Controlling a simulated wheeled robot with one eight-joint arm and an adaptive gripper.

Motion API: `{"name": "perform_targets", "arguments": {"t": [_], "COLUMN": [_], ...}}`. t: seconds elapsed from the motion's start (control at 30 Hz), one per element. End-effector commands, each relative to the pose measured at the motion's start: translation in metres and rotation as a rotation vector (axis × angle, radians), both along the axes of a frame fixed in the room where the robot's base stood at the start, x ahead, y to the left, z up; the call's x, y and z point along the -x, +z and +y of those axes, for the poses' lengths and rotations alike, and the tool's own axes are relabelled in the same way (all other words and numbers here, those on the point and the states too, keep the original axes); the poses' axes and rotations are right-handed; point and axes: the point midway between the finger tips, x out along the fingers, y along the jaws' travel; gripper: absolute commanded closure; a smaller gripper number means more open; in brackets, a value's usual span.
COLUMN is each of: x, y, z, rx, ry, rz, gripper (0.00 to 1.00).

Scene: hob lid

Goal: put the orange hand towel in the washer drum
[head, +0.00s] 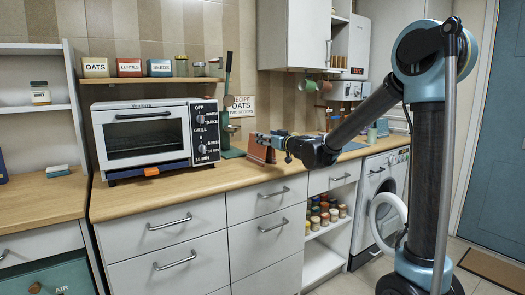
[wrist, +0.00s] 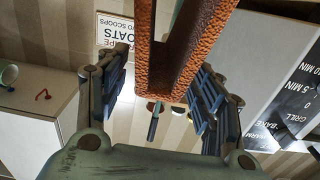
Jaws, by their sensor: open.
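The orange hand towel (head: 260,154) looks like a rust-orange folded piece standing tent-like on the wooden counter, right of the toaster oven. In the wrist view the rough-textured towel (wrist: 188,50) runs between the two fingers, with a gap between its two sides. My gripper (head: 268,140) is open at the towel's top, its fingers (wrist: 160,95) on either side of it. I cannot tell whether they touch it. The white washer (head: 396,163) stands under the counter at right. Its round door (head: 388,222) is swung open; my arm partly hides the drum opening.
The toaster oven (head: 145,135) stands left of the towel, with a small bright orange item (head: 152,171) at its front. A recipe card (head: 241,106) is on the wall behind. Drawers (head: 170,240) and a jar shelf (head: 326,212) lie below. Floor shows at right.

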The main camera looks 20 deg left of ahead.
Motion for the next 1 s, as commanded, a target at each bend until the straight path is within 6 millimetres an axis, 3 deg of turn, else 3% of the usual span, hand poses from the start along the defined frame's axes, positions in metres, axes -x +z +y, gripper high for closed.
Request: {"name": "perform_targets", "arguments": {"t": [0.5,0.77,1.0], "x": [-0.033,-0.035,-0.035], "y": [0.0,0.0,0.0], "z": [0.036,0.038,0.038], "rx": [0.0,0.0,0.0], "ry": [0.002,0.001,0.001], "rz": [0.0,0.0,0.0], "gripper": [0.39,0.39,0.93]}}
